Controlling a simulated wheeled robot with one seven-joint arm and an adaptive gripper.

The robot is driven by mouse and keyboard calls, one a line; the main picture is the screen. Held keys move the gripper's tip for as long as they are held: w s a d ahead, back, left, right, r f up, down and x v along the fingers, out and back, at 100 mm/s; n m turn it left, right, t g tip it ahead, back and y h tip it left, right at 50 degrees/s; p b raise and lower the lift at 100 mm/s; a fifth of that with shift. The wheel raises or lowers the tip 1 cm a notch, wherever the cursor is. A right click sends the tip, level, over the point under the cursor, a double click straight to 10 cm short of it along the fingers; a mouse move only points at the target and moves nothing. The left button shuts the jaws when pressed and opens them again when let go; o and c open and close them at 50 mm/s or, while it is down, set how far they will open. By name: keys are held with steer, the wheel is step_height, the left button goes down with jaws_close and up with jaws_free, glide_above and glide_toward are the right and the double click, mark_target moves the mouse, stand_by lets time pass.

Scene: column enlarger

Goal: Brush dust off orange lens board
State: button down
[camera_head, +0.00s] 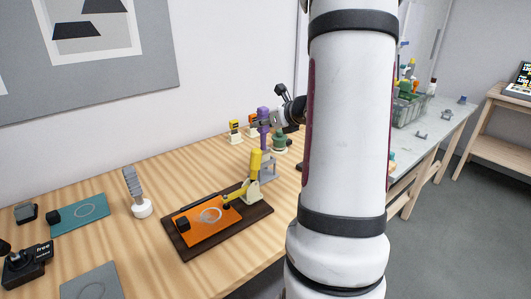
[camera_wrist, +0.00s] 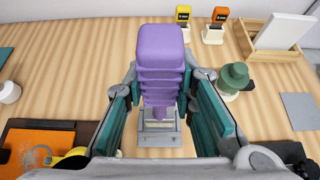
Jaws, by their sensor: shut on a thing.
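The orange lens board (camera_head: 208,234) lies on a dark brown base (camera_head: 181,251), with a pale ring and a dark block on it. A yellow-handled clamp (camera_head: 255,163) stands at its right end, its arm reaching over the board. Part of the board shows at lower left in the wrist view (camera_wrist: 35,139). My gripper (camera_wrist: 158,100) is shut on the ribbed purple handle (camera_wrist: 160,45), upright behind the clamp in the head view (camera_head: 263,114). Below the handle is a grey stand (camera_wrist: 160,139). I cannot tell whether the handle's lower end still touches it.
A grey-handled tool with white base (camera_head: 141,208) stands left of the board. A teal board (camera_head: 75,222) and a grey plate (camera_head: 90,282) lie further left. A green knobbed object (camera_wrist: 234,79) stands close right of my gripper. Yellow (camera_wrist: 182,28) and orange (camera_wrist: 216,27) items stand behind.

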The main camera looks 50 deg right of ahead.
mark_target(265, 108)
steer(key=shift+r, duration=0.55)
steer(key=shift+r+p, duration=0.1)
steer(key=shift+p, duration=0.25)
steer(key=shift+r+p, duration=1.6)
steer(key=shift+r, duration=0.8)
steer(key=c, duration=1.9)
jaws_free()
steer(key=c, duration=0.4)
jaws_close()
